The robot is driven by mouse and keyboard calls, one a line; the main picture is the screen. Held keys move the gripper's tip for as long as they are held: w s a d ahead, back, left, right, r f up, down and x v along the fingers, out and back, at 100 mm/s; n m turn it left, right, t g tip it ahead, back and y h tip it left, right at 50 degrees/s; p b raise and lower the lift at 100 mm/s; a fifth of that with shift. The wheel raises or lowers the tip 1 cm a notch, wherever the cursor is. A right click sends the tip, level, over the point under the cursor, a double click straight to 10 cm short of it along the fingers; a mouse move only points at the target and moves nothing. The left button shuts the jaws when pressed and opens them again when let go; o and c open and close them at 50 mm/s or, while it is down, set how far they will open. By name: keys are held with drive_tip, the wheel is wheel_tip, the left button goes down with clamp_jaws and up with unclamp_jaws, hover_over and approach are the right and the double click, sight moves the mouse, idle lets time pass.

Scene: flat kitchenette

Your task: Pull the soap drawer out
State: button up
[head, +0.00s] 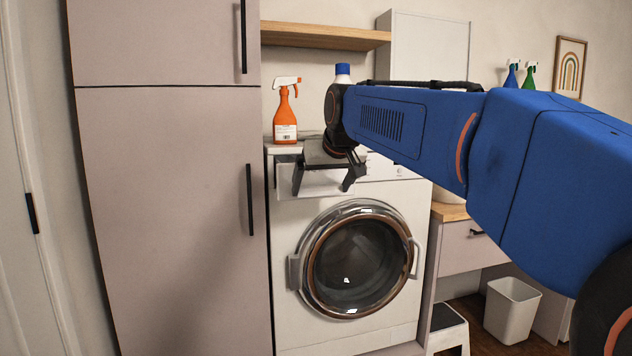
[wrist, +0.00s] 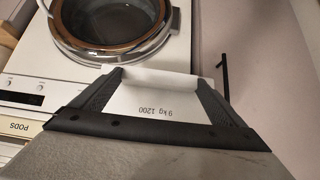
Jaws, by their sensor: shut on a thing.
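The soap drawer (head: 322,181) is a white front at the upper left of the white washing machine (head: 288,225). In the wrist view the drawer (wrist: 160,88) carries the print "9 kg 1200", upside down. My gripper (head: 322,188) is at the drawer, its two dark fingers set wide apart.
An orange spray bottle (head: 285,112) and a blue-capped bottle (head: 343,72) stand above the machine. The round door (head: 355,262) is below the drawer. A tall cabinet (head: 170,200) with a dark handle (head: 250,200) is close on the left. A PODS box (wrist: 20,127) shows in the wrist view.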

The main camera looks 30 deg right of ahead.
drive_tip(key=shift+s+a, duration=0.2)
drive_tip(key=shift+s, duration=0.4)
drive_tip(key=shift+s+a, duration=0.15)
drive_tip(key=shift+s, duration=0.45)
drive_tip(key=o, duration=1.2)
drive_tip(key=v, duration=1.7)
drive_tip(key=shift+r, duration=0.15)
drive_tip(key=shift+s+a, duration=0.1)
drive_tip(key=shift+s, duration=0.05)
drive_tip(key=s+a+f+n+g, duration=0.1)
drive_tip(key=s+a+f, duration=0.2)
drive_tip(key=f, duration=1.1)
drive_tip(key=s+a+f+n+g+y, duration=0.1)
drive_tip(key=s+a+f, duration=0.3)
drive_tip(key=f, duration=1.1)
drive_tip(key=s+a+f+n+g+y, duration=0.1)
drive_tip(key=s+a+f, duration=0.2)
drive_tip(key=f, duration=1.2)
drive_tip(key=shift+s+g, duration=0.4)
drive_tip(key=shift+s, duration=0.05)
